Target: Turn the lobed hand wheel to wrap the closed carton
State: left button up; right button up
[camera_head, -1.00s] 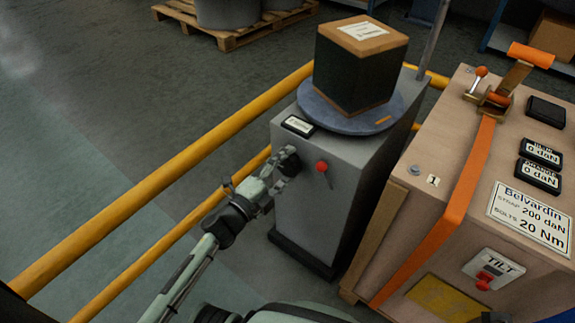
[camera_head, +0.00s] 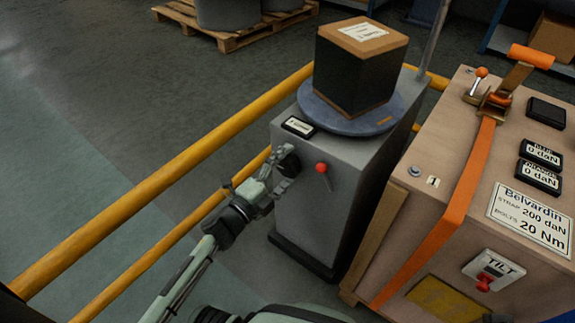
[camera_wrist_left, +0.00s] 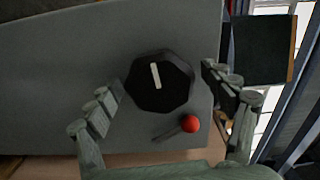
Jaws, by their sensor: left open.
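The lobed hand wheel (camera_wrist_left: 160,82) is a black knob with a white bar mark on the grey machine's face, in the middle of the left wrist view. My left gripper (camera_head: 284,164) is open in front of the machine; its fingers stand on either side of the wheel. I cannot tell whether either finger touches it. The gripper mostly hides the wheel in the head view. The closed carton (camera_head: 352,75) has a brown top with a white label and dark sides, and sits on a round blue-grey turntable (camera_head: 322,116) on top of the machine. My right gripper is not in view.
A red-balled lever (camera_head: 321,168) sits right of the wheel and shows close to the fingers in the left wrist view (camera_wrist_left: 190,124). Yellow rails (camera_head: 150,190) run along the left. A strapped wooden crate (camera_head: 400,215) stands close on the right.

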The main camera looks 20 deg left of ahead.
pick_arm(q)
jog(key=v, duration=1.2)
dwell(1.0)
